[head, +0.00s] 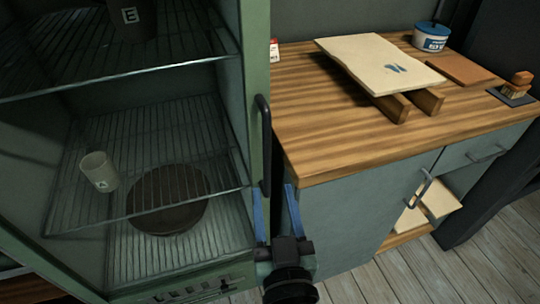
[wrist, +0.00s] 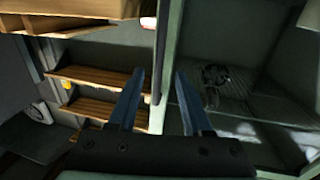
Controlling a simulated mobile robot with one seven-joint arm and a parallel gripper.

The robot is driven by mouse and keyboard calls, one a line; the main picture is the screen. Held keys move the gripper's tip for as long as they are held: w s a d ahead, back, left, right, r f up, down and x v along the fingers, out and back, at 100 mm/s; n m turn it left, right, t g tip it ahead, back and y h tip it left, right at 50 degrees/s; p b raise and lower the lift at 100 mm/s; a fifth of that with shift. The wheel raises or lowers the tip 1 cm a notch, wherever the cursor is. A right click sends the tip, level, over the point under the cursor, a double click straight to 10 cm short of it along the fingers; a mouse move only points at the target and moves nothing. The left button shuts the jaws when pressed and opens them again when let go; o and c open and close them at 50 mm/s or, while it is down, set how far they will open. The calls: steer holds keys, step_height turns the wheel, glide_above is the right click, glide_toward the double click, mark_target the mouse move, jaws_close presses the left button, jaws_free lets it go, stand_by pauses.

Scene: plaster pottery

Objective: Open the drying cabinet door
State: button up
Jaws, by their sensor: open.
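The green drying cabinet (head: 257,60) fills the left of the head view. Its inside shows through the front; I cannot tell whether a clear pane covers it. A dark vertical bar handle (head: 264,140) is on its right front upright. My gripper (head: 274,188) is open and empty, with its blue fingers pointing up near the handle's lower end. In the wrist view, the handle (wrist: 160,50) and pale green upright (wrist: 172,50) appear between or just beyond the fingertips (wrist: 159,72). Contact with the handle cannot be told.
Wire shelves (head: 100,120) in the cabinet hold a pale cup (head: 99,171), a dark pot (head: 132,17) and, lower down, a dark round disc (head: 168,198). A wooden-topped counter (head: 300,130) stands close on the right, with a board (head: 378,62) and tub (head: 431,37). Floor (head: 490,255) is clear in front.

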mark_target(267, 163)
steer(key=w, duration=0.3)
steer(key=w+p, duration=0.1)
steer(key=w, duration=0.2)
steer(key=w+a+p, duration=0.1)
steer(key=w, duration=0.2)
steer(key=shift+w, duration=0.15)
jaws_close()
stand_by(1.1)
